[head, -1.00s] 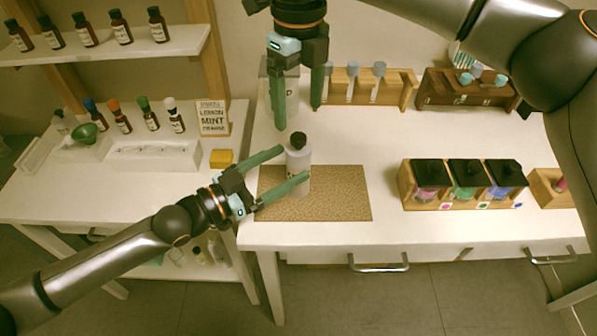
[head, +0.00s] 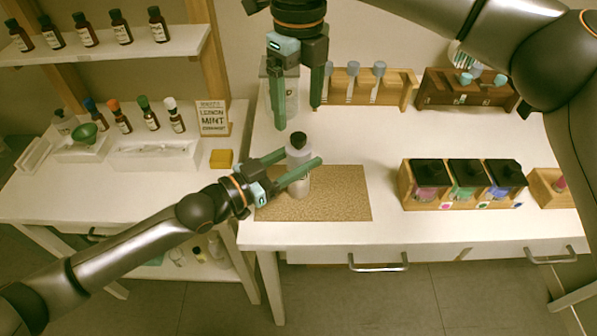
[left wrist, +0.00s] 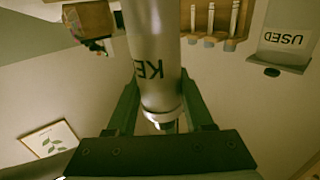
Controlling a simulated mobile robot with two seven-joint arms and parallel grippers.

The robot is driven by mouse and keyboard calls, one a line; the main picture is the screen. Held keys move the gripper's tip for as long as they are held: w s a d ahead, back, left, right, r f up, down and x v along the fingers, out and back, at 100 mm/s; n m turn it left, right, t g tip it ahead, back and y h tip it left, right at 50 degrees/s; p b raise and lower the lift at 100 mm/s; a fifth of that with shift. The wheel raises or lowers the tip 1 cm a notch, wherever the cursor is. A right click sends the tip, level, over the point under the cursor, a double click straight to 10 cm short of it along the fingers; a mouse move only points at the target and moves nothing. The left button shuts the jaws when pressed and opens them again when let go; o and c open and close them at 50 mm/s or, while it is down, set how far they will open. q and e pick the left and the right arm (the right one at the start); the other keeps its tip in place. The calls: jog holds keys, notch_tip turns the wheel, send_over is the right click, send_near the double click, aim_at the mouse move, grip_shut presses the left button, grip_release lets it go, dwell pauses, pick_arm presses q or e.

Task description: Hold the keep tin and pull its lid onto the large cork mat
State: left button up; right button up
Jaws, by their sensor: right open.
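The keep tin (head: 300,184) is a pale grey cylinder standing upright at the back left part of the large cork mat (head: 345,195). My right gripper (head: 296,117) points down, open and empty, above and behind the tin.
A clear container (head: 266,72) stands at the back left, partly behind my right gripper. A wooden rack (head: 403,92) with pale-topped tubes is behind. A wooden holder (head: 407,190) with black-lidded jars stands right of the mat. The table between mat and holder is clear.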

pick_arm(q)
grip_shut()
dwell(0.4)
